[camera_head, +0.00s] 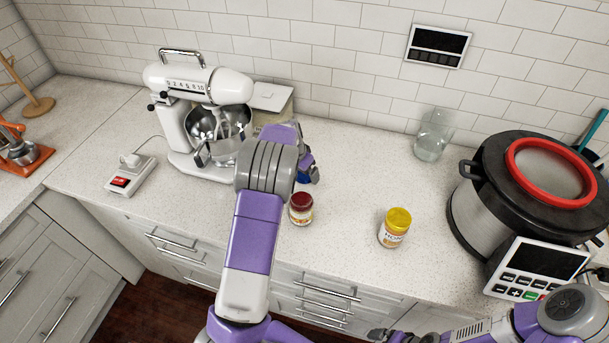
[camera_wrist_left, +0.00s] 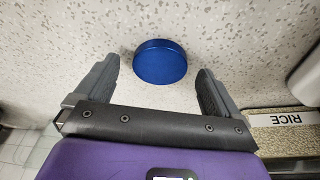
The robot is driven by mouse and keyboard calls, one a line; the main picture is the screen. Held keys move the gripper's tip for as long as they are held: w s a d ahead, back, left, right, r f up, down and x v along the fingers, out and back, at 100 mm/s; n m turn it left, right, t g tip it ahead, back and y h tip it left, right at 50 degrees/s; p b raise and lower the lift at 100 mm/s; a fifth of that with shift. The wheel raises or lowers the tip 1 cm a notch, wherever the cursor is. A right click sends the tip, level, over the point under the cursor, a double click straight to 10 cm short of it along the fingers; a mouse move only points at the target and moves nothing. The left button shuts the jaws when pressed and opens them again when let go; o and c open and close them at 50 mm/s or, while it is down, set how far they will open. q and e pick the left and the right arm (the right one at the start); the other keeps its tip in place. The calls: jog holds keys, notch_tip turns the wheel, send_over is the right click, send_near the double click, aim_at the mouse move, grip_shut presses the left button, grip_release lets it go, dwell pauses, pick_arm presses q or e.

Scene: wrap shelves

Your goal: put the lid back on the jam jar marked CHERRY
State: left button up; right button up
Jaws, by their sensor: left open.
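A round blue lid (camera_wrist_left: 160,62) lies on the counter between the open fingers of my left gripper (camera_wrist_left: 158,70) in the left wrist view. A gap shows on both sides of it. In the head view my left gripper (camera_head: 306,165) is over the counter behind a small jar, and a bit of the blue lid (camera_head: 304,180) shows below it. That jar (camera_head: 301,210) has a dark red top and a label too small to read. A second jar (camera_head: 394,229), with a yellow top and a label seeming to read HONEY, stands to the right. My right gripper (camera_head: 388,335) is partly visible at the bottom edge.
A stand mixer (camera_head: 190,110) is left of my left gripper, with a pale box (camera_head: 272,97) behind. A glass jar (camera_head: 432,136) and a large dark-lidded cooker (camera_head: 470,205) stand right. A RICE label (camera_wrist_left: 291,119) shows in the wrist view. Counter between the jars is clear.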

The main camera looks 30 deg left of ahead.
aim_at(303, 175)
pick_arm(q)
jog(key=shift+w+f, duration=0.15)
jog(key=shift+f, duration=0.2)
jog(key=c, duration=1)
jog(key=shift+r, duration=0.1)
notch_tip(303, 175, up, 10)
jog(key=shift+f+p, duration=0.1)
jog(key=shift+p, duration=0.6)
